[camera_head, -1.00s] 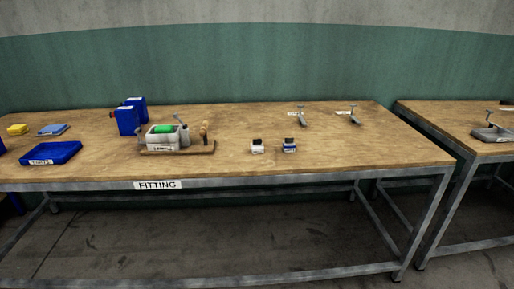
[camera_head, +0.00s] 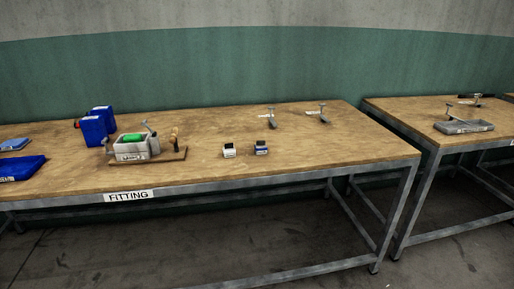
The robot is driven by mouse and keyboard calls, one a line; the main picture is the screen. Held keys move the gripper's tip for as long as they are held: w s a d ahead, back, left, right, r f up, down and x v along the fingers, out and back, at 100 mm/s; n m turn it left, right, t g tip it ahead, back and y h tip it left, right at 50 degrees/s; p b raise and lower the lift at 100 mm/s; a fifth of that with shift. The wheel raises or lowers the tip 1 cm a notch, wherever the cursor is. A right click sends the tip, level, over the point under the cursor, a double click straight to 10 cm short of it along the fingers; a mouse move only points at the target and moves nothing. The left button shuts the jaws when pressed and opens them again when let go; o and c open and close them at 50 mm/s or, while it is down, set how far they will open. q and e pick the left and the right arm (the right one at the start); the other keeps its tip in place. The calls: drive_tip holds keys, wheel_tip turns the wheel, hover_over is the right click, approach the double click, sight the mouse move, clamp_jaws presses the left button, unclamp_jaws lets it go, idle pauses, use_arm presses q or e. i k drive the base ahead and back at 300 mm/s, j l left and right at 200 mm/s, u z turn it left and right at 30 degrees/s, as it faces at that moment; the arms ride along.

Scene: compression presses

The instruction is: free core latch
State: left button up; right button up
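A press-like device (camera_head: 131,148) with a grey body and a green block (camera_head: 132,138) inside it stands on a wooden base (camera_head: 173,156) on the fitting table. A grey metal lever (camera_head: 148,128) and an upright wooden handle (camera_head: 175,136) are at its right side. A latch cannot be made out at this size. Neither of my grippers is in view.
The fitting table (camera_head: 300,165) also holds two blue containers (camera_head: 96,124), a blue tray (camera_head: 20,168), two small labelled bottles (camera_head: 229,150) (camera_head: 261,148) and two metal tools (camera_head: 270,116) (camera_head: 318,114). A second table (camera_head: 400,112) at right bears a grey tray-like tool (camera_head: 464,126). A gap separates the tables.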

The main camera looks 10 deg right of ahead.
sight(143, 123)
drive_tip(key=i+j, duration=0.15)
drive_tip(key=i, duration=0.3)
drive_tip(key=i+j, duration=0.15)
drive_tip(key=i, duration=0.3)
drive_tip(key=i+j, duration=0.15)
drive_tip(key=i, duration=0.3)
drive_tip(key=i+j, duration=0.15)
drive_tip(key=i, duration=0.3)
drive_tip(key=k+j+z, duration=0.15)
drive_tip(key=j+z, duration=0.15)
drive_tip(key=k+j+z, duration=0.25)
drive_tip(key=j, duration=0.15)
drive_tip(key=k+j+z, duration=0.15)
drive_tip(key=j+z, duration=0.15)
